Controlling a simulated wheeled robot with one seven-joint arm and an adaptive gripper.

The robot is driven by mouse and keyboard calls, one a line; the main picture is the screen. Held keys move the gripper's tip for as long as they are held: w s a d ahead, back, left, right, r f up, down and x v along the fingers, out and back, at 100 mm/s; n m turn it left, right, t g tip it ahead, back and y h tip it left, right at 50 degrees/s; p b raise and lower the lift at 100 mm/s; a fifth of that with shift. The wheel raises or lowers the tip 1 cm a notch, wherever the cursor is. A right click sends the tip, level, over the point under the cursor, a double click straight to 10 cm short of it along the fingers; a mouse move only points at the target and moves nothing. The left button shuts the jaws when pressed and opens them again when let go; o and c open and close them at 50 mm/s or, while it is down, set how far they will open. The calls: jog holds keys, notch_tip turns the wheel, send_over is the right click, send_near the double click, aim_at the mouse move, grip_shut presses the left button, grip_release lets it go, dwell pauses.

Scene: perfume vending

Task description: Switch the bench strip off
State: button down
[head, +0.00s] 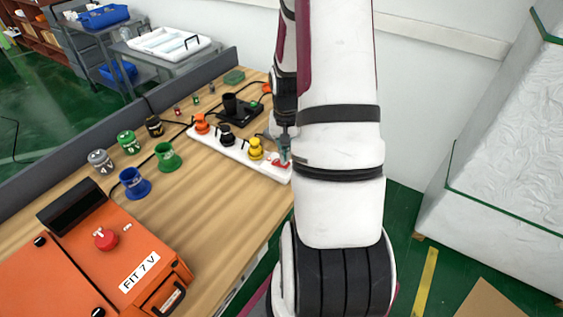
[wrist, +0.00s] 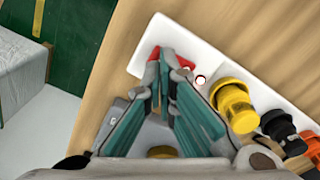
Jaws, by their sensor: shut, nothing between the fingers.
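The bench strip is a white power strip (head: 262,170) on the wooden bench, with orange (head: 201,124), black (head: 227,135) and yellow (head: 256,148) plugs in it. Its white body also shows in the wrist view (wrist: 205,50). A red rocker switch (wrist: 153,55) is at the strip's near end, partly hidden by my fingers; some red also shows in the head view (head: 281,163). My gripper (head: 285,154) is shut and empty, its teal fingertips (wrist: 163,68) at the switch. I cannot tell whether they touch it, nor which way the rocker is tipped.
An orange box (head: 140,247) labelled "FIT 7 V" with a red button stands at the bench's near left. Blue (head: 134,184), green (head: 167,157) and grey plugs or adapters stand left of the strip. A black device (head: 238,110) lies behind it. A white wrapped block (head: 505,170) stands right.

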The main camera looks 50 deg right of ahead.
jog(key=shift+f+b, duration=0.45)
jog(key=shift+f, duration=0.8)
dwell(0.5)
jog(key=shift+r+p, duration=1.8)
jog(key=shift+r, duration=1.75)
